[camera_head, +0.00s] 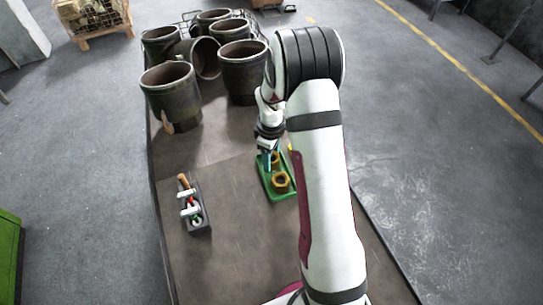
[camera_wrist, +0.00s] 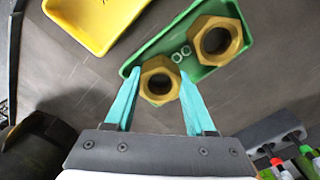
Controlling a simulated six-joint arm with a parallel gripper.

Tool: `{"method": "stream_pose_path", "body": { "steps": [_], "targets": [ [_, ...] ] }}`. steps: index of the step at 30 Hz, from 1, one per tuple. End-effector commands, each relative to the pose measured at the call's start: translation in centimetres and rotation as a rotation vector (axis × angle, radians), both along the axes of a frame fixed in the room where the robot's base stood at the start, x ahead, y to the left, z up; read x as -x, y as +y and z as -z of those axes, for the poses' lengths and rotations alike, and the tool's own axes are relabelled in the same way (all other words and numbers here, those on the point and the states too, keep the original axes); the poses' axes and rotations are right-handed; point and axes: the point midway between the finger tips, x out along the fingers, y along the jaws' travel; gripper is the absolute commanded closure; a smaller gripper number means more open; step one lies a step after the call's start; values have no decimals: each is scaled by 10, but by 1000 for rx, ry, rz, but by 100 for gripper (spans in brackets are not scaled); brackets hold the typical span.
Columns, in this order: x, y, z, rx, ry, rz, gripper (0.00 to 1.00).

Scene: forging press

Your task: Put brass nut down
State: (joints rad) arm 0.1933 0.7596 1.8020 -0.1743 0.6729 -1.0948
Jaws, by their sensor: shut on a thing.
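My gripper (camera_wrist: 160,74) has its two teal fingers shut on a brass nut (camera_wrist: 146,84), a hexagonal ring, in the wrist view. The held nut overlaps one end of the green tray (camera_wrist: 204,72); I cannot tell whether it touches the tray floor. A second brass nut (camera_wrist: 235,52) lies in the other end of the tray. Two small pale rings (camera_wrist: 181,53) lie between the nuts. In the head view my gripper (camera_head: 268,161) is at the far end of the green tray (camera_head: 277,199), and a nut (camera_head: 281,181) shows in its near end.
A yellow tray (camera_wrist: 98,45) lies beside the green one, mostly hidden by my arm in the head view. A dark holder with tools (camera_head: 198,218) stands to the left. Several large dark metal cups (camera_head: 172,96) crowd the table's far end. The near table (camera_head: 235,260) is clear.

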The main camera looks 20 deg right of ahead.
Motion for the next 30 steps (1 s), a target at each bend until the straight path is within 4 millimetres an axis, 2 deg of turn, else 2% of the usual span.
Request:
{"method": "stream_pose_path", "body": {
  "steps": [5, 6, 8, 15, 18, 20, 27, 30],
  "targets": [
    [0, 0, 2, 0, 0, -1, 100],
    [0, 0, 3, 0, 0, -1, 42],
    [0, 0, 2, 0, 0, -1, 33],
    [0, 0, 2, 0, 0, -1, 33],
    [0, 0, -5, 1, -2, -2, 33],
    [-1, 0, -17, 2, -4, -3, 33],
    [-1, 0, -85, 1, -5, -1, 33],
    [-1, 0, -106, 1, -3, -1, 33]
  ]
}}
